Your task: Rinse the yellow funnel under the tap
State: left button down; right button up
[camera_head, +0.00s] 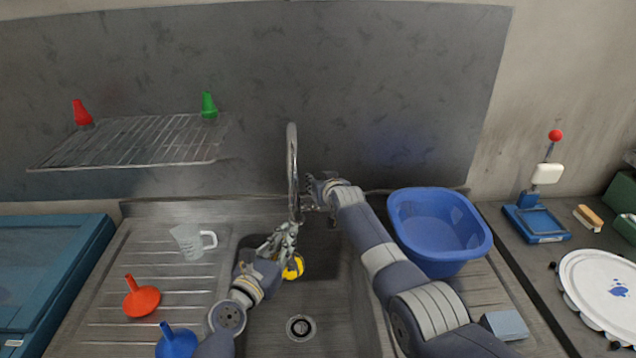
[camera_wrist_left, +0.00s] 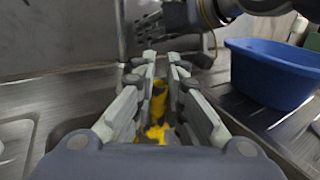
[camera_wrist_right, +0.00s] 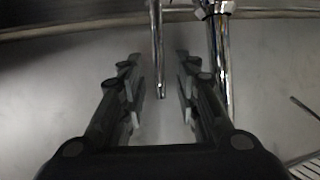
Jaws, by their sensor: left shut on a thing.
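The yellow funnel (camera_head: 293,267) is over the sink basin, below the chrome tap (camera_head: 292,160). My left gripper (camera_head: 288,232) is shut on it. In the left wrist view the funnel (camera_wrist_left: 157,108) shows between the fingers (camera_wrist_left: 160,65), partly hidden by them. My right gripper (camera_head: 318,190) is just right of the tap. In the right wrist view its fingers (camera_wrist_right: 156,75) stand apart, with a thin chrome rod (camera_wrist_right: 158,45) in the gap and a chrome pipe (camera_wrist_right: 220,50) beside the right finger. I cannot make out running water.
A blue tub (camera_head: 440,228) stands right of the sink. A wire rack (camera_head: 135,142) with red and green cones is on the wall. The basin drain (camera_head: 300,327) is clear.

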jog(key=shift+w, duration=0.1)
dwell(0.3)
grip_shut()
jog(key=shift+f, duration=0.1)
jog(key=shift+s+t, duration=0.6)
jog(key=shift+t, duration=0.1)
grip_release()
